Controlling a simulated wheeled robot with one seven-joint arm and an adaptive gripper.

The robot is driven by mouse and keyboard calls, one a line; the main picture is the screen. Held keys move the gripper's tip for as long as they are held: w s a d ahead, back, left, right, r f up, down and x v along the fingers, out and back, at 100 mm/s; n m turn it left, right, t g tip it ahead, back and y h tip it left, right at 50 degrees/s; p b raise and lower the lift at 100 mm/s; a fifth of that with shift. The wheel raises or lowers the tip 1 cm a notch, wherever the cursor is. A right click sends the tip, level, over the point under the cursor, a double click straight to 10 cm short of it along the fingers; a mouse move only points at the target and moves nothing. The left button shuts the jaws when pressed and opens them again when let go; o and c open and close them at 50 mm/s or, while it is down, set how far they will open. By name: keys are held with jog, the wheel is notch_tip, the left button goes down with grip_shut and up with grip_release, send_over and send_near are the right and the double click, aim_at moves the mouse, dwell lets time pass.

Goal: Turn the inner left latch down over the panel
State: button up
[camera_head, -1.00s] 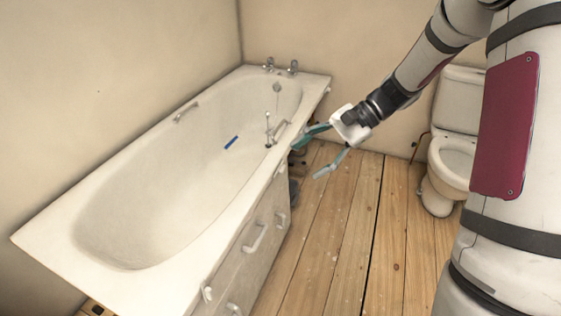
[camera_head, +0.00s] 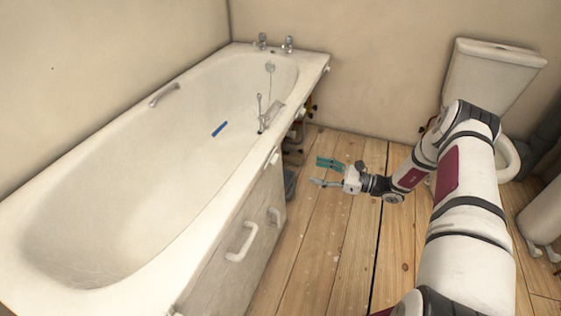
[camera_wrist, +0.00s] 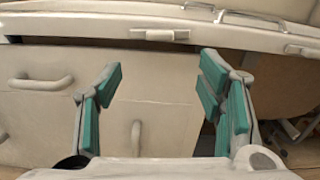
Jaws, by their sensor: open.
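A white latch (camera_wrist: 160,34) lies level along the underside of the bath rim in the wrist view, above the panel's upper edge. In the head view a small white latch (camera_head: 273,158) shows at the rim near the panel's far end; it looks like the same one. The pale panel (camera_head: 226,277) stands below the rim with two white handles (camera_head: 242,241). My gripper (camera_head: 318,171) is open and empty, out over the floor and facing the bath. In the wrist view its teal-padded fingers (camera_wrist: 160,62) are spread to either side below the latch, apart from it.
Beyond the panel's end, the space under the bath (camera_wrist: 285,120) is open, with pipes inside. More white latches (camera_head: 301,113) sit along the rim farther off. A toilet (camera_head: 490,80) stands at the back right. The wooden floor (camera_head: 330,240) beside the bath is clear.

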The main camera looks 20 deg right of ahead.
aim_at(274, 159)
jog(key=b+x, duration=0.2)
jog(key=x, duration=1.1)
jog(key=shift+w+a+b, duration=0.2)
jog(key=shift+a+b, duration=0.1)
jog(key=c, duration=1.1)
